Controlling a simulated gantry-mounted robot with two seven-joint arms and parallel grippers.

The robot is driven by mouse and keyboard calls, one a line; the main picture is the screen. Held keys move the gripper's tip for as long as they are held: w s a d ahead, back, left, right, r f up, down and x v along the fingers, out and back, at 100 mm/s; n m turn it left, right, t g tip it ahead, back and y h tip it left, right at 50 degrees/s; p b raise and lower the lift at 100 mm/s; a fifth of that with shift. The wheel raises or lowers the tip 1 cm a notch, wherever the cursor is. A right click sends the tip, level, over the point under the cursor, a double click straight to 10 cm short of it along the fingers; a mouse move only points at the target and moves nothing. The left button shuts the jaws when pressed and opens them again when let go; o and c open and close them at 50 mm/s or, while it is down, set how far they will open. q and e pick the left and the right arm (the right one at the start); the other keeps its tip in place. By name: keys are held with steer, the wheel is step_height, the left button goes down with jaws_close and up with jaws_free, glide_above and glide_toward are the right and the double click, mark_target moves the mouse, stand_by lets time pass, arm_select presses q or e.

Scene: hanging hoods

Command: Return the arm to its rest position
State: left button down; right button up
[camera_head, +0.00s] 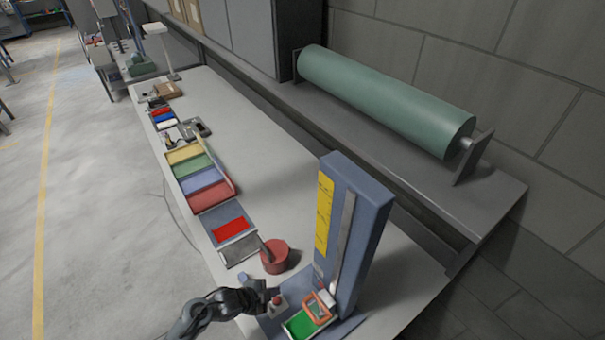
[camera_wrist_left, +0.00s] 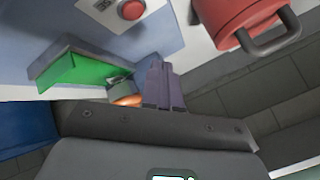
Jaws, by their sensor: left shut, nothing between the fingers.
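My left arm comes in at the bottom of the head view, and its dark left gripper (camera_head: 266,296) is at the front of the blue upright stand (camera_head: 362,225), close beside a red button on a white box (camera_head: 277,301). In the left wrist view the gripper fingers (camera_wrist_left: 163,85) are together and empty. The red button (camera_wrist_left: 131,9) shows ahead of them at the top. A green pad (camera_wrist_left: 75,72) lies to their left, and a small orange part (camera_wrist_left: 127,100) is partly hidden behind the gripper. My right gripper is out of view.
A red round pot with a handle (camera_head: 274,257) stands close to the left gripper. Coloured trays (camera_head: 203,180) run along the table's left edge. The table's middle (camera_head: 255,160) is clear. A large green roll (camera_head: 385,100) rests on a ledge by the wall.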

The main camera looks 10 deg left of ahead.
arm_select(q)
steer(key=s+a+r+n+g+y+p, duration=0.1)
steer(key=s+a+r+n+y+p, duration=0.1)
steer(key=s+r+n+p, duration=0.2)
steer(key=s+a+r+n+g+y+p, duration=0.2)
steer(key=s+r+n, duration=0.8)
steer(key=s+r, duration=0.9)
steer(key=s+a+y+p, duration=0.1)
steer(key=s+p, duration=0.1)
steer(key=s, duration=0.2)
steer(key=shift+s+n+g, duration=0.3)
steer(key=shift+s, duration=0.1)
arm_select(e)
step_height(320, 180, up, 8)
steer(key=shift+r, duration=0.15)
